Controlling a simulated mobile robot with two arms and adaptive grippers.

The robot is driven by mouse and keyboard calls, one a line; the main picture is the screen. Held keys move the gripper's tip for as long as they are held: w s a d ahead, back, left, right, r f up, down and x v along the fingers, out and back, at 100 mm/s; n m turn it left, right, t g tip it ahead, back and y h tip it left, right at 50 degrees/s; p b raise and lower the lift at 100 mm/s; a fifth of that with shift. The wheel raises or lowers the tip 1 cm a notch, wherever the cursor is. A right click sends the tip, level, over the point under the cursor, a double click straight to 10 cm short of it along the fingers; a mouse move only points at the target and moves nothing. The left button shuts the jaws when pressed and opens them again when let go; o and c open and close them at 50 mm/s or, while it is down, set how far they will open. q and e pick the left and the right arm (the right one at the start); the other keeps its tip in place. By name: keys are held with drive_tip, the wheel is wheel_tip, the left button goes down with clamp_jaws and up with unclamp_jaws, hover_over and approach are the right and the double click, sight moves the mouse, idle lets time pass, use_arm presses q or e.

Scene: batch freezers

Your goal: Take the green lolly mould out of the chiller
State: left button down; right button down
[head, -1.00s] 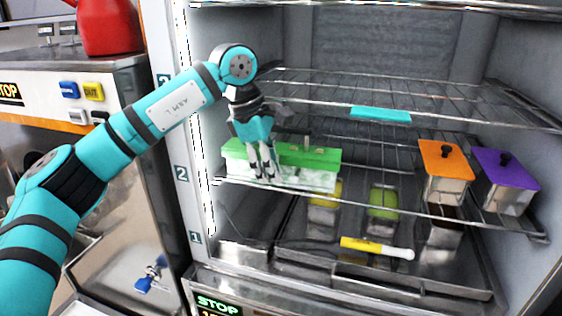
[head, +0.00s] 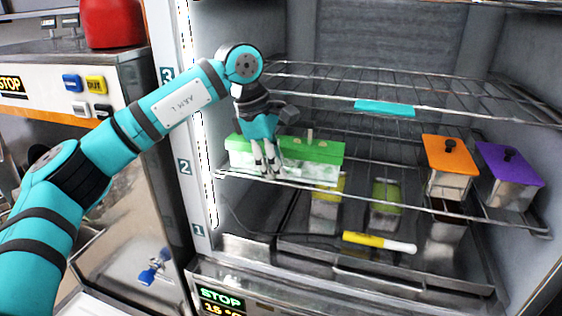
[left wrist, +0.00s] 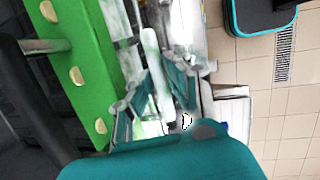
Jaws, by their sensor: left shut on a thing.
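The green lolly mould (head: 318,151) is a long block with a green top, a pale frosted body and short pegs on top. It rests at the left of the chiller's middle wire shelf. My left gripper (head: 267,168) is at its front side, left of the mould's middle, with its fingers pointing down and shut on it. The fingers hide part of the mould's front. In the left wrist view the green top (left wrist: 82,62) with several pale pegs runs along the left, beside my left gripper (left wrist: 152,95). My right gripper is not in view.
Orange-lidded (head: 449,153) and purple-lidded (head: 509,163) tubs stand at the shelf's right. An upper wire shelf (head: 330,80) hangs above the mould. Lower down are a yellow-and-white tool (head: 378,242) and yellow and green tubs. The chiller's left wall (head: 203,120) is close beside the arm.

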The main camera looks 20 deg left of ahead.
use_arm(q)
drive_tip(key=shift+r, duration=0.25)
